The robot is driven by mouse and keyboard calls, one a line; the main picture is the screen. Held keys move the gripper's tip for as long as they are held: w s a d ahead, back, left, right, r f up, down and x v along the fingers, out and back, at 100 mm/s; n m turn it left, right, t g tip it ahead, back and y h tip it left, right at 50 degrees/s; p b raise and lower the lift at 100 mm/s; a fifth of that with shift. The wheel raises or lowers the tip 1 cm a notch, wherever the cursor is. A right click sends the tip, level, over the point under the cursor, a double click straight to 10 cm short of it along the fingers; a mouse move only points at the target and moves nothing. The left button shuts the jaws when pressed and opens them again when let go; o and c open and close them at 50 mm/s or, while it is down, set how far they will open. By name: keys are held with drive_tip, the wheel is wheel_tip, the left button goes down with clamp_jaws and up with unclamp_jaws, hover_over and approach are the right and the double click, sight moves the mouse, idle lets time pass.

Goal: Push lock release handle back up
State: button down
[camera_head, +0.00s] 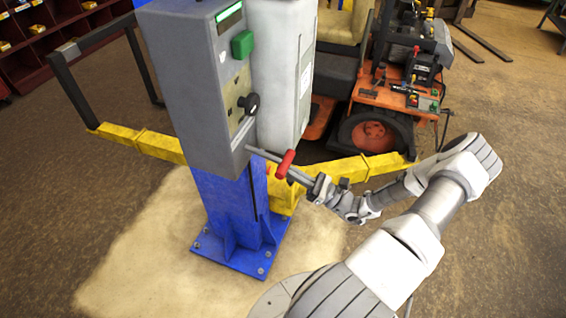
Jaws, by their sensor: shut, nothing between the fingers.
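The lock release handle is a thin grey bar with a red grip (286,164) at its end. It sticks out from the lower right side of the grey control box (190,80) and slopes slightly down to the right. My gripper (297,175) is shut and empty, just right of and slightly below the red grip in the picture. I cannot tell whether its fingertips touch the grip. The box also has a green button (243,44) and a black knob (250,103).
The box stands on a blue lift post (232,205) bolted to the floor. Yellow lift arms (375,166) extend to both sides. Red shelves (40,45) are at the far left. The floor in front is clear.

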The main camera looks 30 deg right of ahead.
drive_tip(key=shift+s+d+r+g+h+p, duration=0.15)
drive_tip(key=shift+r+g+h+p, duration=0.25)
drive_tip(key=shift+r+p, duration=0.35)
drive_tip(key=shift+s+r+g+h+p, duration=0.1)
drive_tip(key=shift+r+g+h+p, duration=0.3)
drive_tip(key=shift+p, duration=0.4)
drive_tip(key=shift+r, duration=0.15)
drive_tip(key=shift+w+f+b, duration=0.15)
drive_tip(key=shift+f+b, duration=0.2)
drive_tip(key=shift+f, duration=0.15)
drive_tip(key=s+d+f+b, duration=0.4)
drive_tip(key=s+f, duration=0.1)
drive_tip(key=s, duration=0.1)
drive_tip(key=shift+d, duration=0.35)
drive_tip(key=shift+s, duration=0.1)
